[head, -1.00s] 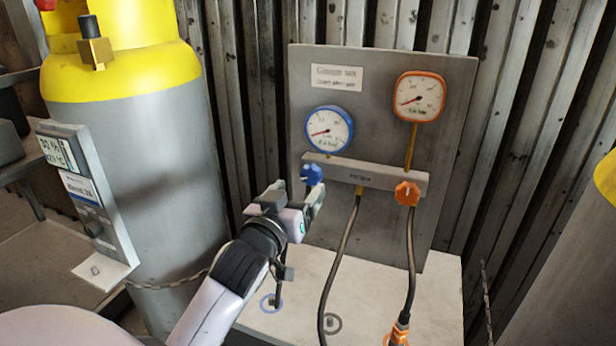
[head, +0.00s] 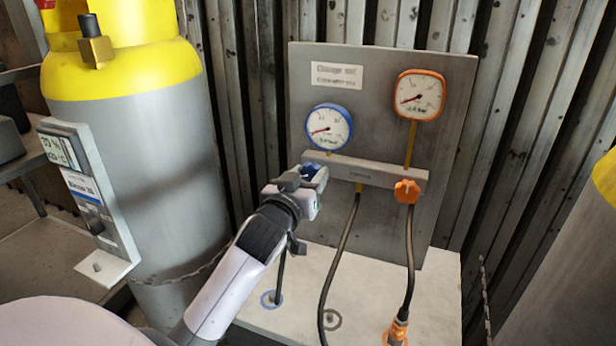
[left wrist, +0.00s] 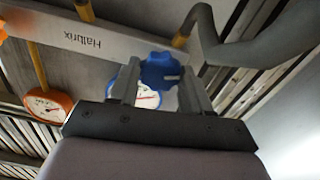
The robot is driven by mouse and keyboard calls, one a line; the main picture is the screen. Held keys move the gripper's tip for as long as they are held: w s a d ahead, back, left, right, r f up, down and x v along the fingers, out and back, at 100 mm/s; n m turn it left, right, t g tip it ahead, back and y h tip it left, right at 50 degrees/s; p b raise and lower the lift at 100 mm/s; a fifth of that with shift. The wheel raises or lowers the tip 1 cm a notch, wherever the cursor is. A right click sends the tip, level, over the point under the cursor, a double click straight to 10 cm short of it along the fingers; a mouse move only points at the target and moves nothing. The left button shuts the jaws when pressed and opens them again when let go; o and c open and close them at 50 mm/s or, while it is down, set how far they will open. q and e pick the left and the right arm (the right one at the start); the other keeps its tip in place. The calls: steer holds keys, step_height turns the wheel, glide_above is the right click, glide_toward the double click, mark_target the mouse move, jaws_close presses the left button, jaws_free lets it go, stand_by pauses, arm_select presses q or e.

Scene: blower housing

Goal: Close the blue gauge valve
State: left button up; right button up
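The blue gauge valve knob (head: 309,170) sits at the left end of the grey manifold bar (head: 365,175), below the blue-rimmed gauge (head: 329,127). My left gripper (head: 306,178) is at the knob and partly covers it in the head view. In the left wrist view, the blue knob (left wrist: 160,70) lies between the two spread fingers of my left gripper (left wrist: 158,82). One finger is on each side, with little gap; contact cannot be made out. The blue gauge (left wrist: 148,97) shows behind the knob. My right gripper is not in view.
An orange knob (head: 407,191) and orange gauge (head: 419,94) are on the panel's right side. Dark hoses (head: 340,260) hang below the bar to the white base (head: 370,290). A grey and yellow cylinder (head: 160,150) stands left of my arm.

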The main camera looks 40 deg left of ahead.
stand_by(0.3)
arm_select(q)
steer(key=shift+r+m+p, duration=0.1)
steer(key=shift+m+p, duration=0.55)
steer(key=shift+m, duration=0.25)
steer(key=shift+m+p, duration=0.4)
steer(key=shift+m, duration=0.4)
steer(key=m, duration=0.3)
steer(key=shift+m, duration=0.4)
steer(key=m, duration=0.3)
steer(key=shift+m, duration=0.3)
steer(key=m, duration=0.3)
steer(key=shift+m, duration=0.3)
steer(key=m, duration=0.3)
steer(key=shift+m, duration=0.3)
steer(key=shift+f+m, duration=0.2)
steer(key=shift+m, duration=1.5)
